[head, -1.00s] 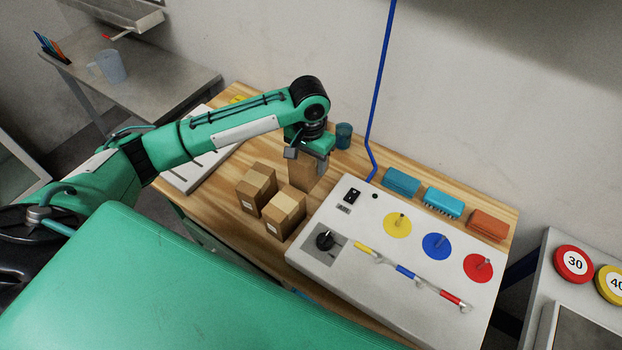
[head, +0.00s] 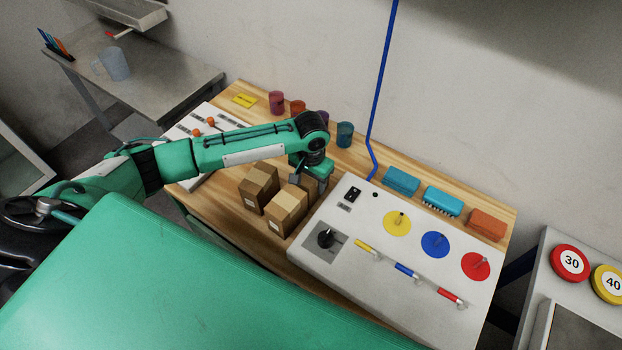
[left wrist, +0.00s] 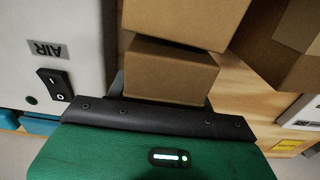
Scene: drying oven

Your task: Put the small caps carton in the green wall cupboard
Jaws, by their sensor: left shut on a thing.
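My left gripper (head: 318,178) points down over the wooden bench and is shut on a brown carton (left wrist: 168,74). In the left wrist view the carton sits between the two dark fingers. In the head view this carton is mostly hidden by the gripper and the carton in front. Two more brown cartons with white labels stand beside it, one at the left (head: 257,188) and one in front (head: 285,212). I cannot read which is the small caps carton. The green wall cupboard and my right gripper are not in view.
A grey-white panel (head: 330,275) with coloured discs stands close to the right of the cartons. Turquoise and orange blocks (head: 443,202) lie behind it. Several coloured cups, including a teal one (head: 345,134), stand at the bench's back. A blue cable (head: 381,80) runs up the wall.

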